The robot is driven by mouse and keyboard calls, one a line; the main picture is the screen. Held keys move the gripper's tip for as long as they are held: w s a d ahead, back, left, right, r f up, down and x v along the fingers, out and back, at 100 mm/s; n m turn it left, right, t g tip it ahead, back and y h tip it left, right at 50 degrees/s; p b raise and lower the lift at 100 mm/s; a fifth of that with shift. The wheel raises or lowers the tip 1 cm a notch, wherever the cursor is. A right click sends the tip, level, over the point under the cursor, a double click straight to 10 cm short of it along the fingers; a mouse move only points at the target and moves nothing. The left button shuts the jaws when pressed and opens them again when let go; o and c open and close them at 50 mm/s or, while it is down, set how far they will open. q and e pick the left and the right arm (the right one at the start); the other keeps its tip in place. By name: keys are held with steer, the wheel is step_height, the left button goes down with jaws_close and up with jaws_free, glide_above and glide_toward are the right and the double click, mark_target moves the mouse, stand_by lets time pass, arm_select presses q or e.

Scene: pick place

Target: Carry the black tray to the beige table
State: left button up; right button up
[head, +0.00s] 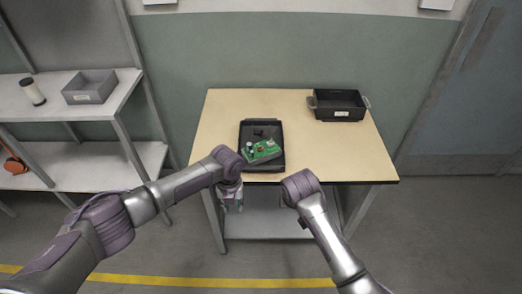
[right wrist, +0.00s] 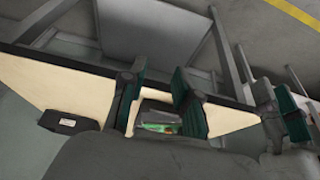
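The black tray (head: 247,131) lies on the beige table (head: 225,110), near its front edge. It holds a green circuit board (head: 262,151) and small dark parts. My left gripper (head: 231,203) points down in front of the table edge, left of the tray, apart from it; its fingers look spread and empty. My right gripper's fingers are hidden behind its wrist in the head view. In the right wrist view my right gripper (right wrist: 158,103) is open, its dark green pads apart with nothing between them. Part of the tray (right wrist: 160,107) and the board (right wrist: 158,127) show beyond.
A black bin (head: 340,114) with side handles and a white label stands at the table's back right. A shelf unit (head: 35,105) at the left holds a grey bin (head: 90,87) and a white cylinder (head: 33,92). The tabletop's left and right front areas are clear.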

steer(key=v, duration=0.8)
steer(key=shift+w+r, duration=0.15)
steer(key=shift+r, duration=0.3)
